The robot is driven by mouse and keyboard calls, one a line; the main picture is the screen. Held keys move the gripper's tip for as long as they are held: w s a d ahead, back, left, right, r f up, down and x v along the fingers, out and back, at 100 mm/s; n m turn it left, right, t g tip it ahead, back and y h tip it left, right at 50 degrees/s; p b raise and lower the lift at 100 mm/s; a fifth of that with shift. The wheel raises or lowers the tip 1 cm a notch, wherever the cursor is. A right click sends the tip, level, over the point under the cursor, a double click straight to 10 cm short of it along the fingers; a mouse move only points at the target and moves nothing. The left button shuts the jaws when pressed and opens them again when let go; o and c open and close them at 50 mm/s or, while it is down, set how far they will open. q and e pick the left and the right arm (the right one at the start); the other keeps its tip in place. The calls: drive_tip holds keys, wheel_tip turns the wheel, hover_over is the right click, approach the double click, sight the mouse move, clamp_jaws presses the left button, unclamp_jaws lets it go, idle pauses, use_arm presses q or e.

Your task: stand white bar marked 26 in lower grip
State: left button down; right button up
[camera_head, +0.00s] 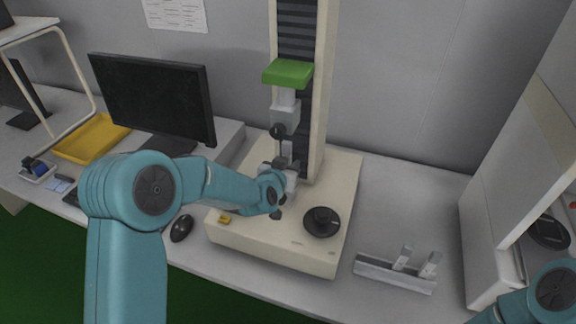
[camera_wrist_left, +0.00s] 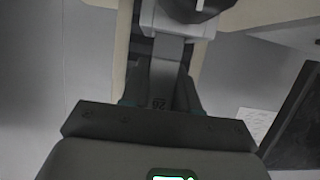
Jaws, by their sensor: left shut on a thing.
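The white bar marked 26 (camera_wrist_left: 160,84) is held between the fingers of my left gripper (camera_wrist_left: 163,98), which is shut on it. In the head view, my left gripper (camera_head: 287,174) is at the testing machine, below the upper grip (camera_head: 285,118). The bar (camera_head: 287,150) shows upright there, and my gripper largely hides the lower grip. My right gripper is out of view.
A grey rack (camera_head: 380,272) with two pale bars (camera_head: 403,257) stands right of the machine base (camera_head: 270,249). A monitor (camera_head: 152,98), a mouse (camera_head: 181,228) and a yellow tray (camera_head: 91,140) are left. The back right tabletop is clear.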

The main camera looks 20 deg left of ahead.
use_arm(q)
drive_tip(key=shift+f+b, duration=0.85)
drive_tip(key=shift+f, duration=0.15)
drive_tip(key=c, duration=0.8)
unclamp_jaws()
drive_tip(key=b+v, duration=0.2)
drive_tip(key=v, duration=1.4)
drive_tip(key=shift+s+r, duration=0.15)
